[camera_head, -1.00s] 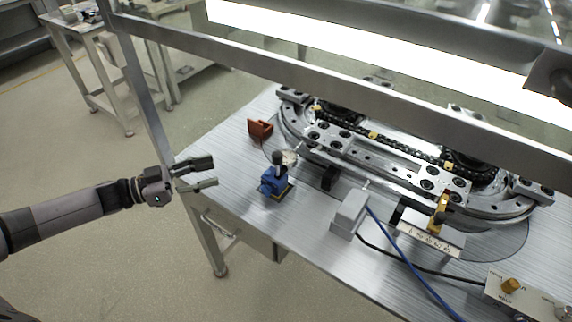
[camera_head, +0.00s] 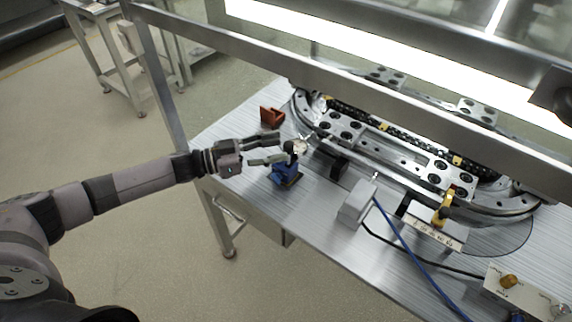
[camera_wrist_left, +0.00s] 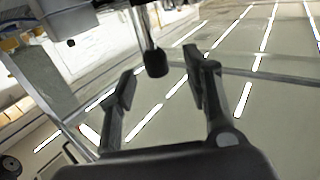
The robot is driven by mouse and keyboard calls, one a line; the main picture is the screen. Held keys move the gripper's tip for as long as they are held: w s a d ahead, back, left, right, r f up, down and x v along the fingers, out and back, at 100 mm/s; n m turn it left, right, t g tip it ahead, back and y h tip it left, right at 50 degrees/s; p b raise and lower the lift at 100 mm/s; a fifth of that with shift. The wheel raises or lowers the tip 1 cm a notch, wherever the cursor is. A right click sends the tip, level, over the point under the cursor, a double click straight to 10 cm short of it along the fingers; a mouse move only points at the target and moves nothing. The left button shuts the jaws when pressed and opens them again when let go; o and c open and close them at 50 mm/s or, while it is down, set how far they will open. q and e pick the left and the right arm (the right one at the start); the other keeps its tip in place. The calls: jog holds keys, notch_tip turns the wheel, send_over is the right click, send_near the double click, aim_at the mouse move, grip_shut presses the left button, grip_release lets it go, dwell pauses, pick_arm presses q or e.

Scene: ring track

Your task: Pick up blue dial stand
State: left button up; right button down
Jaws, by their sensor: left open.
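The blue dial stand (camera_head: 287,175) stands on the metal table near its left edge, with a dark upper part and a round pale dial beside it. My left gripper (camera_head: 279,149) is open at the upper part of the stand, its fingers pointing right. In the left wrist view the fingers (camera_wrist_left: 158,80) are spread apart. A thin metal rod with a black end (camera_wrist_left: 155,62) shows between or just beyond them; it looks like the stand's post, but I cannot tell whether it touches a finger. The blue base is not visible there. My right gripper is out of view.
A red-brown bracket (camera_head: 271,118) stands behind the stand. The ring track (camera_head: 395,151) fills the table to the right. A small black block (camera_head: 339,167) and a grey box (camera_head: 356,203) with cables stand right of the stand. A metal frame beam crosses above.

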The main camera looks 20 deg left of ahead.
aim_at(289, 142)
pick_arm(q)
jog(key=x, duration=0.4)
jog(key=shift+s+d+p, duration=0.15)
jog(key=shift+p, duration=0.2)
jog(key=shift+c, duration=0.5)
grip_shut()
jog(key=shift+r, duration=0.2)
